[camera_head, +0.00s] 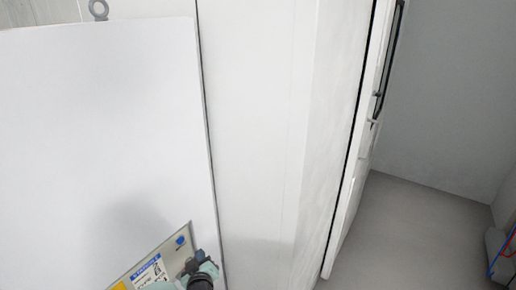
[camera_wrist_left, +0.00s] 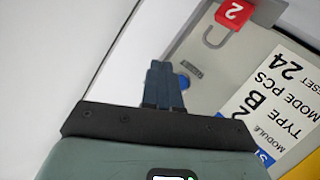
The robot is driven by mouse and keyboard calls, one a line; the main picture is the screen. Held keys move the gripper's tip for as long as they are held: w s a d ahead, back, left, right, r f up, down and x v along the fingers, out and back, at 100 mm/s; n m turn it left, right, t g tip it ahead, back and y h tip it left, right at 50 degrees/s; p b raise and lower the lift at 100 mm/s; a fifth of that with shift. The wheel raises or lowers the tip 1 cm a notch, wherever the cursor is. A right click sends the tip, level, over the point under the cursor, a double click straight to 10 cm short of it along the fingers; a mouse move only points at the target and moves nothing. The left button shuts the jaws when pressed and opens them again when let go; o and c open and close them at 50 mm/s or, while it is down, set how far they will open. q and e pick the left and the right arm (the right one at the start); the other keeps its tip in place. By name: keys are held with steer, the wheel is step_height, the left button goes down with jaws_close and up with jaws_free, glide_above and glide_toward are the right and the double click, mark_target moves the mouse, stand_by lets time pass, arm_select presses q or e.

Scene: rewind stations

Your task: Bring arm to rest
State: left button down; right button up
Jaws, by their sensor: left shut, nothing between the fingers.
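My left gripper (camera_head: 197,258) is low in the head view, in front of a grey panel (camera_head: 140,272). In the left wrist view the gripper's dark blue fingers (camera_wrist_left: 162,68) are together with nothing between them. They point towards the panel face. A blue round button (camera_wrist_left: 183,81) on the panel is partly hidden behind the fingers; it also shows in the head view (camera_head: 181,240). I cannot tell whether the fingertips touch the panel. My right gripper is in neither view.
A red padlock (camera_wrist_left: 233,14) marked 2 is at the panel's upper part in the left wrist view. A printed label (camera_wrist_left: 270,100) is beside it. A large white cabinet (camera_head: 90,120) fills the left of the head view. Grey floor (camera_head: 410,235) is open at right.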

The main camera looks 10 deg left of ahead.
arm_select(q)
steer(key=s+d+f+m+g+h, duration=0.2)
steer(key=s+d+f+g+h, duration=0.15)
steer(key=s+f, duration=0.7)
steer(key=s+d+f+m+g+h, duration=0.25)
steer(key=s+f+g, duration=0.3)
steer(key=f, duration=1.05)
steer(key=s+d+f+g+h, duration=0.1)
steer(key=s+d+f, duration=0.1)
steer(key=s, duration=0.4)
steer(key=s+d+f+m+g+h, duration=0.1)
steer(key=s+d+f+g, duration=0.1)
steer(key=s+d, duration=0.2)
steer(key=s+d+f+m+g+h, duration=0.1)
steer(key=s+d+f+g, duration=0.1)
steer(key=s, duration=0.7)
steer(key=shift+d+f+h, duration=0.2)
steer(key=shift+d+h, duration=0.1)
steer(key=shift+d, duration=0.6)
